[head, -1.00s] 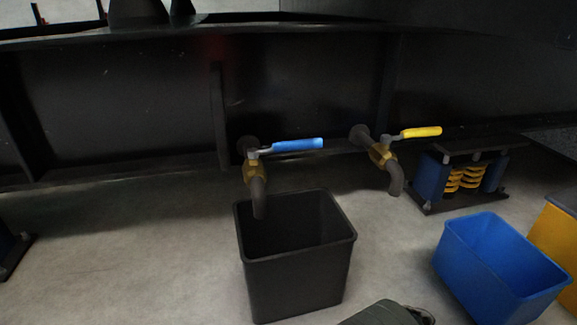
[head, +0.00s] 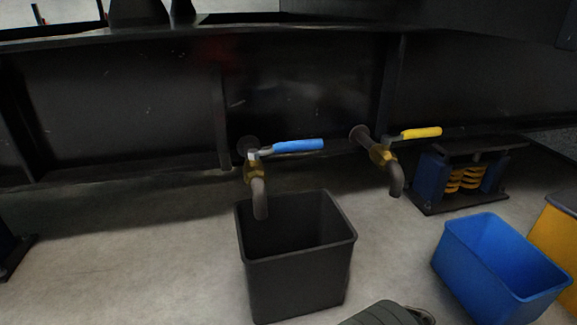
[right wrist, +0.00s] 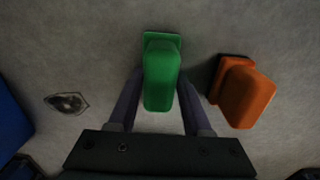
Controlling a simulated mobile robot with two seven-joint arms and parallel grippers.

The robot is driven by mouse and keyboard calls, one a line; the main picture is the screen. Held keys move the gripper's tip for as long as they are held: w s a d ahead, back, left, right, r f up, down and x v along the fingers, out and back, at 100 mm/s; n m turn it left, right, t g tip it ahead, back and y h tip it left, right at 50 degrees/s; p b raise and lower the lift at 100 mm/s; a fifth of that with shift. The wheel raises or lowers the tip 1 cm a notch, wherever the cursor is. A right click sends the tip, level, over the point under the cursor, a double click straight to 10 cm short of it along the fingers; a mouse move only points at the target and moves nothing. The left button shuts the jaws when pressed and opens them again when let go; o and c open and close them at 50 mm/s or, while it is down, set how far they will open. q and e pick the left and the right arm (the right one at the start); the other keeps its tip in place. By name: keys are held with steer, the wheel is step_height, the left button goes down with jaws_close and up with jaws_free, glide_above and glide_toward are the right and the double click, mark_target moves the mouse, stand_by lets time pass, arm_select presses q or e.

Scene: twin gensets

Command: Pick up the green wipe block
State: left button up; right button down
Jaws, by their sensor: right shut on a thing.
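The green wipe block (right wrist: 162,92) is in the middle of the right wrist view, with a flatter green part showing at its far end. My right gripper (right wrist: 160,73) has one finger on each side of the block and is shut on it. Grey floor lies around and behind the block; I cannot tell whether it is lifted clear. The block does not show in the head view. My left gripper is in no view.
An orange block (right wrist: 246,96) lies close to the right finger. A black bin (head: 297,285) stands under the blue-handled tap (head: 258,178). A yellow-handled tap (head: 385,157), a blue bin (head: 490,275) and a yellow bin (head: 558,240) are to the right.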

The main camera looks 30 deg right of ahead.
stand_by(0.5)
step_height(320, 180, up, 20)
steer(key=p, duration=1.8)
